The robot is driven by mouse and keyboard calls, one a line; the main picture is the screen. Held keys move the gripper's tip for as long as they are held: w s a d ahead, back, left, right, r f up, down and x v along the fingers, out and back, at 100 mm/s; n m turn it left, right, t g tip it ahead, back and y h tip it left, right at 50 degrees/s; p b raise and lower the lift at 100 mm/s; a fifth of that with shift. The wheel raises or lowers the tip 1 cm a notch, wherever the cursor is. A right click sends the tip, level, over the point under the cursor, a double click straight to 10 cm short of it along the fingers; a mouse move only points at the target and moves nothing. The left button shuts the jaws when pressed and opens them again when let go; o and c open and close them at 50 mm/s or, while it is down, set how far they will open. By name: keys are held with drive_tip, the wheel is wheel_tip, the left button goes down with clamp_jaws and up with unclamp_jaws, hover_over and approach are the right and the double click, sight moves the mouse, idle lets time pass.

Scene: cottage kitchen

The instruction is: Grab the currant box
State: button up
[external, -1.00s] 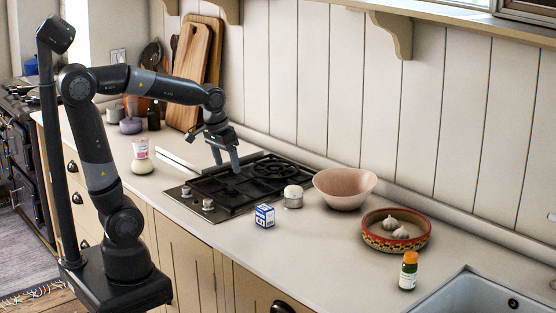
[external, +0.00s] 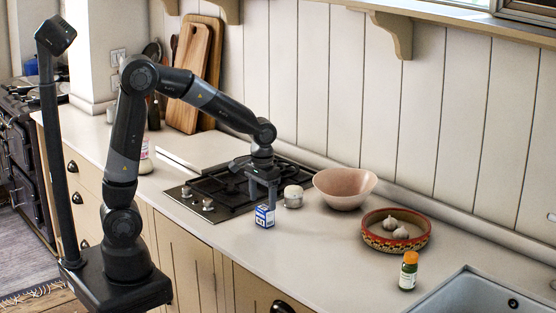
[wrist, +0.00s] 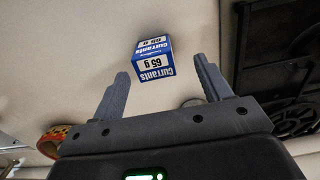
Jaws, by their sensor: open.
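The currant box (external: 264,217) is a small blue and white carton standing upright on the counter in front of the hob. In the wrist view the currant box (wrist: 154,61) shows its "Currants 65 g" label, beyond and between my fingertips. My gripper (external: 263,196) is open and pointing down, just above and behind the box in the external view. In the wrist view my gripper (wrist: 160,82) has its fingers spread wide, with nothing between them. Contact with the box is not visible.
A pink bowl (external: 345,189), a patterned dish (external: 379,241) with garlic and an orange-capped bottle (external: 408,271) are further right. The counter in front is clear.

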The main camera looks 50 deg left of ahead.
sight(265, 207)
drive_tip(key=shift+d+f, duration=0.2)
drive_tip(key=shift+f, duration=1.15)
drive_tip(key=shift+d+f, duration=0.15)
drive_tip(key=shift+f, duration=1.2)
drive_tip(key=shift+c, duration=0.5)
drive_tip(key=c, duration=1)
drive_tip(key=shift+r, duration=0.1)
